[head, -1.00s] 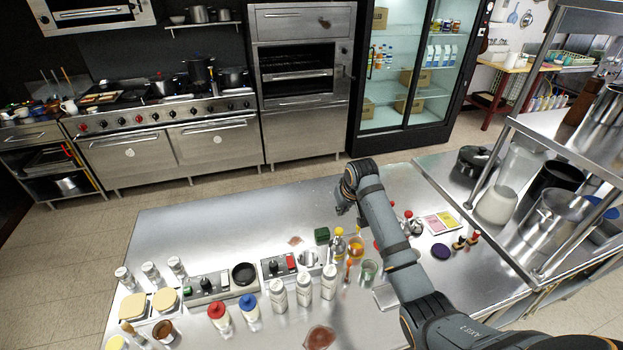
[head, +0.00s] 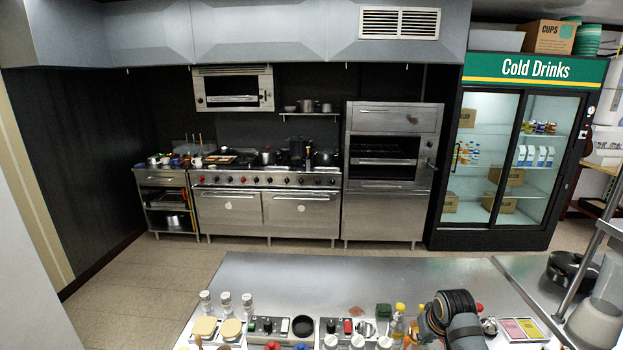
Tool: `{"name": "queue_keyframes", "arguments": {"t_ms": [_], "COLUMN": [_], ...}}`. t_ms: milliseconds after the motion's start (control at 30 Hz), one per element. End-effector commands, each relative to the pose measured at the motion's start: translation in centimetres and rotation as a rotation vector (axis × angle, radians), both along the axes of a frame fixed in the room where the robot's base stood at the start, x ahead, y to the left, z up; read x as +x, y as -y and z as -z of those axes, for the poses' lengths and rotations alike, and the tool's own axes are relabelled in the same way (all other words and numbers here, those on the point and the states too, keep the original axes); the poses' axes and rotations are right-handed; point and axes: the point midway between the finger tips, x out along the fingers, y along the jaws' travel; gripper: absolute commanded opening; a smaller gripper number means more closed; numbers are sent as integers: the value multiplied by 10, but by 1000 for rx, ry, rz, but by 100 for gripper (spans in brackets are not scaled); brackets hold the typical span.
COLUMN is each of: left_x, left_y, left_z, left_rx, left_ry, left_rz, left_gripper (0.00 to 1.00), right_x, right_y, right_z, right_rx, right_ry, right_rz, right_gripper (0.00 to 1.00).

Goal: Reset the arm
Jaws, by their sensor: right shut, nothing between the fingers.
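My right arm shows at the bottom right of the head view, over the steel counter (head: 300,275). Its gripper (head: 428,322) is close to the bottles on the counter, shut and empty. Part of the gripper is hidden by the dark wrist and by the picture's lower edge. My left gripper is not in view.
Shakers (head: 226,300), a black round dish (head: 302,326), a green block (head: 384,311) and a yellow-topped bottle (head: 398,325) crowd the counter's near part. A dark pot (head: 567,268) stands at the right. The counter's far part is clear.

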Motion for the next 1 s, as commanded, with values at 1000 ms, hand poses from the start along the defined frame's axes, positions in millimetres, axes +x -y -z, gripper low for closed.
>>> {"name": "queue_keyframes", "arguments": {"t_ms": [1000], "left_x": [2], "left_y": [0], "left_z": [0], "left_rx": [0], "left_ry": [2], "left_rz": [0], "left_gripper": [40], "right_x": [-264], "right_y": [-51], "right_z": [40], "right_rx": [-78], "right_ry": [-73], "right_rz": [-98], "right_gripper": [0]}}
